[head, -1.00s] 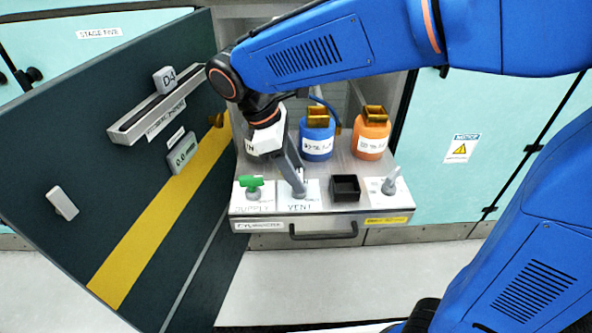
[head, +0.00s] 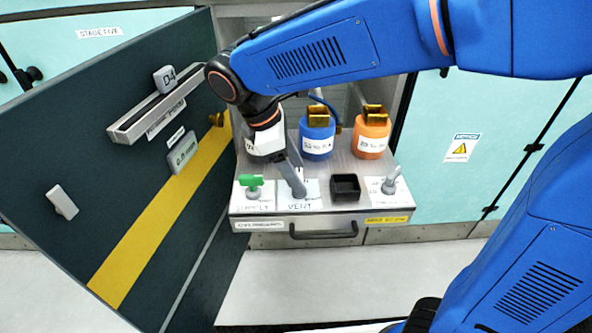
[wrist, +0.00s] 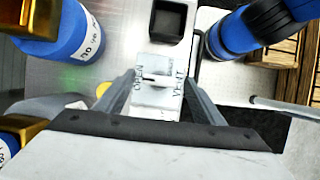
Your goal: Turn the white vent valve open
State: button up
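The vent valve's white label plate (wrist: 157,62) lies below my gripper in the wrist view, with OPEN, SHUT and VENT printed on it. A small white handle (wrist: 157,81) shows on the plate between the fingertips. My gripper (wrist: 160,76) points down at it with its two grey fingers apart, one on each side; contact cannot be told. In the head view my gripper (head: 299,192) is over the VENT plate (head: 313,191) at the front of the metal shelf and hides the valve.
A green supply valve (head: 251,183) is left of the vent, and a black square cup (head: 345,187) and a grey valve (head: 391,181) are right. Blue (head: 317,138) and orange (head: 371,137) cylinders stand behind. An open dark door (head: 110,170) borders the left.

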jog(key=v, duration=1.7)
jog(key=shift+r, duration=0.25)
jog(key=s+d+f+m+t+y, duration=0.1)
jog(key=d+f+m+y, duration=0.2)
jog(key=d, duration=0.7)
jog(key=s+d+f+m, duration=0.25)
jog(key=d+m, duration=0.25)
jog(key=d, duration=0.5)
jog(key=s+d+f+m+t+y, duration=0.1)
jog(key=s+d+f+m+t, duration=0.2)
jog(key=s+d+f+m, duration=0.5)
jog(key=d+f+m, duration=0.1)
jog(key=d+f, duration=0.2)
jog(key=f, duration=0.1)
jog(key=shift+d+m+t+y, duration=0.3)
jog(key=shift+d+m+t, duration=0.05)
jog(key=shift+m+t, duration=0.05)
